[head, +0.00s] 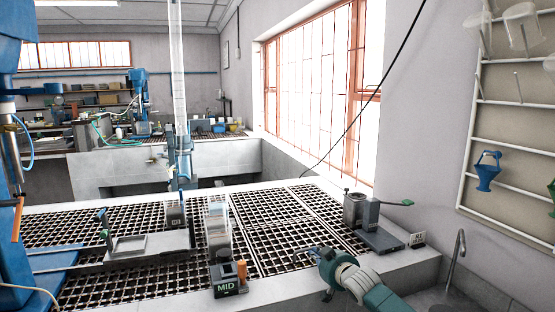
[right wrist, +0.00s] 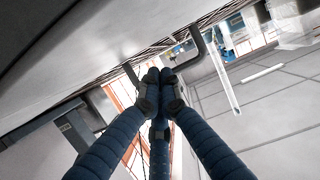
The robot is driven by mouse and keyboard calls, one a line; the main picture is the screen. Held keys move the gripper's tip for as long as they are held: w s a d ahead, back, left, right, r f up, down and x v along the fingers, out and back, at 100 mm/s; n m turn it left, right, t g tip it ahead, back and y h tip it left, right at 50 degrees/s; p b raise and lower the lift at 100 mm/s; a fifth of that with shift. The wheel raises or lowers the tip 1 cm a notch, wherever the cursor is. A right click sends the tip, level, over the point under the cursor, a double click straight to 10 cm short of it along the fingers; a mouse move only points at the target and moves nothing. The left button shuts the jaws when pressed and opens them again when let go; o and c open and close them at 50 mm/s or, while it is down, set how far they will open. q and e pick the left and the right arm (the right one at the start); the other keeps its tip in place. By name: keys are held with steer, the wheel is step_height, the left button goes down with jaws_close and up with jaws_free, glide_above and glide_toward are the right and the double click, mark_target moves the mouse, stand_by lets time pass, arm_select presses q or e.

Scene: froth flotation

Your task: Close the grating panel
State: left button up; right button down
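The grating (head: 276,212) is a dark square mesh in several panels set in a pale bench top, with light seams between them. The panels that show look flat; I cannot tell which is the one to be closed. My right gripper (head: 318,262) is at the bench's front edge, right of the middle. In the right wrist view its blue ribbed fingers (right wrist: 160,82) come together at a dark bent bar (right wrist: 194,46), which looks like a handle. The fingers hide part of this bar. My left gripper is not in view.
A small box marked MID (head: 229,289) stands at the bench front, left of my right gripper. A metal cup device (head: 356,211) on a dark base stands to the right. A tap (head: 460,250) rises at far right. A clear column (head: 179,70) stands behind.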

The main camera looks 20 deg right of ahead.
steer(key=shift+s+a+f, duration=0.15)
steer(key=shift+a+f, duration=0.05)
steer(key=shift+f, duration=0.2)
